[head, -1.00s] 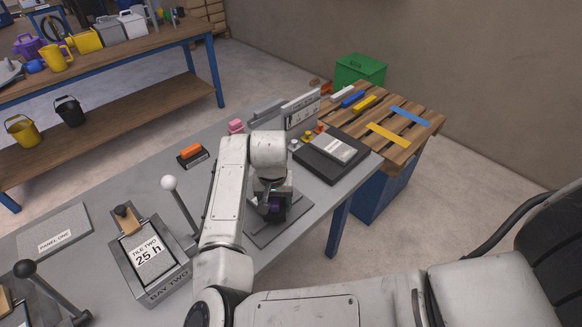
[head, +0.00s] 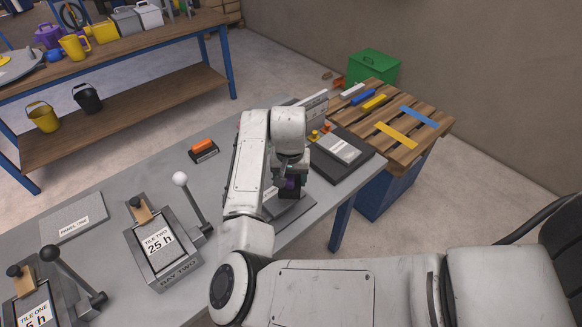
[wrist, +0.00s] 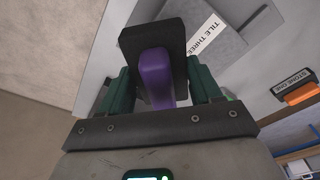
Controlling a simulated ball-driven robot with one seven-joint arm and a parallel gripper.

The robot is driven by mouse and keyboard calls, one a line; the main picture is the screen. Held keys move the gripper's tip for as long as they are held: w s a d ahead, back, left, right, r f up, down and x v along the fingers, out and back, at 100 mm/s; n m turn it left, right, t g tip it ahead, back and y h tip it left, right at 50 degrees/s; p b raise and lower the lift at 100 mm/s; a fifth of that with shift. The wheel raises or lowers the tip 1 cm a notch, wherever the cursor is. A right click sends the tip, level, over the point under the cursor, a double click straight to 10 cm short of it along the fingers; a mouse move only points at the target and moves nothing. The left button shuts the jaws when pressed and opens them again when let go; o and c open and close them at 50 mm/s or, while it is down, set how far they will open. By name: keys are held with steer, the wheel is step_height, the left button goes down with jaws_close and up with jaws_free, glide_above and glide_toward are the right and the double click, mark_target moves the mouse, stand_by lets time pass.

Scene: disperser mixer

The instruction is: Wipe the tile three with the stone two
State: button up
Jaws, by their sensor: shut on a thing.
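My gripper (head: 291,178) is shut on the purple handle of a black block, which I take to be stone two (head: 289,192). In the wrist view the purple handle (wrist: 155,76) sits between my green fingers (wrist: 160,92), with the black block (wrist: 150,36) beyond it. Tile three is a flat grey plate (head: 285,217) at the table's front edge; its white label (wrist: 206,36) shows in the wrist view. The block is over the tile's far part and hides some of it. I cannot tell whether they touch.
A dark tray with a grey plate (head: 339,149) lies to the right. The bay two fixture with its white-knobbed lever (head: 180,179) stands to the left. A wooden pallet (head: 408,150) is beyond the table.

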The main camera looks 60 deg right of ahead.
steer(key=shift+r+p, duration=0.8)
steer(key=shift+r, duration=0.5)
